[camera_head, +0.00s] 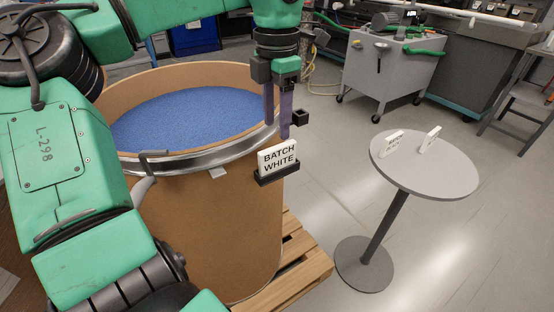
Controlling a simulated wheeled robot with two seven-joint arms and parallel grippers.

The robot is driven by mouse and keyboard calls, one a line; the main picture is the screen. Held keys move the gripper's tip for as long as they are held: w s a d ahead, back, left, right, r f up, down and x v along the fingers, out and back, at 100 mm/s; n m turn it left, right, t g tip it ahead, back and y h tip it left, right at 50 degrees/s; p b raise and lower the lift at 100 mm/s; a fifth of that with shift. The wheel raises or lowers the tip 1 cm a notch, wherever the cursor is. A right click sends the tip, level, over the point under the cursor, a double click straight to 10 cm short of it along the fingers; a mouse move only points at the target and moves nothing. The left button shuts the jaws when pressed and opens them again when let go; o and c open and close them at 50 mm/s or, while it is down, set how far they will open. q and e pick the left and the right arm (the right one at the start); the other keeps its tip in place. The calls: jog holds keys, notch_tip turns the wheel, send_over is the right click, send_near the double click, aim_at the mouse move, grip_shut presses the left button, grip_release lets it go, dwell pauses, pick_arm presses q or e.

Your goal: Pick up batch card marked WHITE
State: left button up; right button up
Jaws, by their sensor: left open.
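The white card reading BATCH WHITE (278,156) stands upright in a small black holder (279,176) on the outer side of a brown drum (215,235), just below its metal rim. The drum is full of blue pellets (185,118). My left gripper (277,130) points down right above the card, with its two purplish fingers open and apart. The fingertips are close to the card's top edge; I cannot tell whether they touch it. Nothing shows between the fingers. My right gripper is not in view.
A round grey table (440,178) at right bears two small white cards, one lettered (391,143) and one turned partly away (430,139). The drum stands on a wooden pallet (300,262). A grey wheeled cabinet (388,70) stands behind. Floor between drum and table is clear.

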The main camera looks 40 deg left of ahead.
aim_at(277, 146)
pick_arm(q)
jog(key=f, duration=0.2)
jog(key=w+f, duration=0.1)
jog(key=shift+w+a+f, duration=0.1)
jog(key=shift+a, duration=0.25)
notch_tip(277, 146, down, 4)
jog(key=shift+d+f+p, duration=0.1)
jog(key=shift+d+p, duration=0.05)
jog(key=shift+p, duration=0.15)
jog(key=shift+f, duration=0.2)
jog(key=shift+c, duration=0.3)
grip_shut()
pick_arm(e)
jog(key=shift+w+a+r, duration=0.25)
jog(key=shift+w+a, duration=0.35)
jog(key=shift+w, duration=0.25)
